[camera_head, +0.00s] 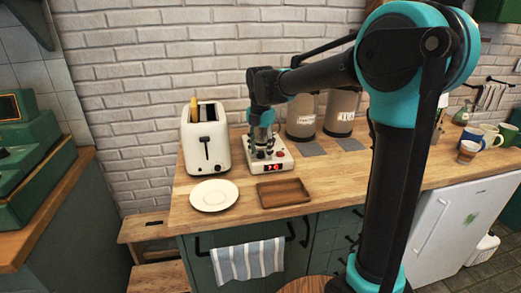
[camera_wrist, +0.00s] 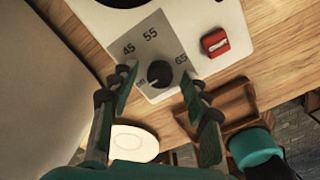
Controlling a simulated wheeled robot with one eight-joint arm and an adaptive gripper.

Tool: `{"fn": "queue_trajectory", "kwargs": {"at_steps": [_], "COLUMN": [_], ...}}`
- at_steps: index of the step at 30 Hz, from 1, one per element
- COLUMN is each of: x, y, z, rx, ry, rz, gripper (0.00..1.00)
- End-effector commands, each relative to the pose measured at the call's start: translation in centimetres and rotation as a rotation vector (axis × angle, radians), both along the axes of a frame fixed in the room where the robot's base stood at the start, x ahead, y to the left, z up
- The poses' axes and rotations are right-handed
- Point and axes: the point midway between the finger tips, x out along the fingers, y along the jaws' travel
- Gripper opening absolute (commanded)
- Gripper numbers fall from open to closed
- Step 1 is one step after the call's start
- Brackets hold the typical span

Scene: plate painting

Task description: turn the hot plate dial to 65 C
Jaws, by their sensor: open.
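The white hot plate (camera_head: 286,160) stands on the wooden counter, right of the toaster, with my gripper (camera_head: 263,143) above it. In the wrist view its black dial (camera_wrist: 160,73) sits on a grey panel (camera_wrist: 166,43) marked 45, 55 and 65, with a small label that looks like "off" at the lower left. The dial's pale mark seems to face that label, but it is small. My gripper (camera_wrist: 158,88) is open, one finger on each side of the dial. I cannot tell whether either finger touches it. A red switch (camera_wrist: 215,42) is right of the panel.
A white toaster (camera_head: 205,140) stands close on the left. A white plate (camera_head: 214,195) and a brown wooden tray (camera_head: 284,193) lie in front. Canisters (camera_head: 301,117) stand behind to the right, with grey tiles (camera_head: 350,144) before them. Mugs (camera_head: 490,137) are far right.

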Motion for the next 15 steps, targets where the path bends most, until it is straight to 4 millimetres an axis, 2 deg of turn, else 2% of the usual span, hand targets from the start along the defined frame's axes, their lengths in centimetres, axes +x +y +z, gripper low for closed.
{"fn": "queue_trajectory", "kwargs": {"at_steps": [4,15], "x": [0.0,0.0], "y": [0.0,0.0], "z": [0.02,0.05], "rx": [0.0,0.0], "ry": [0.0,0.0], "rz": [0.0,0.0], "gripper": [0.47,0.01]}}
